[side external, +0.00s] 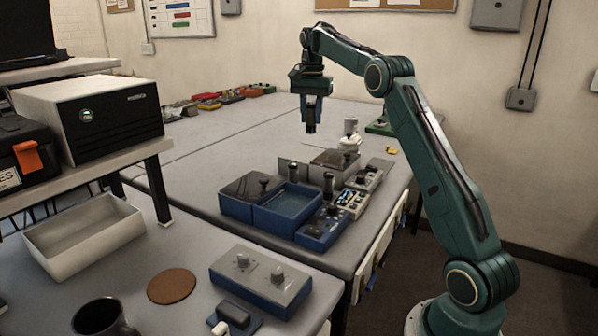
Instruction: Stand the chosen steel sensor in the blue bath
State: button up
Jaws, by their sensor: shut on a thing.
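My gripper (312,110) is high above the grey table, pointing down and shut on a dark steel cylinder (311,127). The held cylinder hangs upright, clear of everything below it. The blue bath (283,222) sits below and slightly left in the picture. It is an open-looking box beside a similar blue box with a dark top (237,208). A second dark cylinder (293,172) stands upright at the bath's back edge; I cannot tell whether it is inside or behind. A third dark cylinder (328,184) stands upright at the bath's right.
A blue control unit (323,228) and small knobbed devices (352,201) crowd the bath's right side. A grey box with dark top (335,162) stands behind. A white jar (350,128) is right of my gripper. The table's left middle is clear.

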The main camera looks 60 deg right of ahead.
dwell(0.4)
send_over(271, 203)
jog(key=s+d, duration=0.2)
jog(key=s, duration=0.3)
jog(key=shift+s+a+r, duration=0.15)
jog(key=shift+s+a, duration=0.2)
jog(key=shift+a, duration=0.45)
notch_tip(271, 203, down, 16)
jog(key=shift+f, duration=2.05)
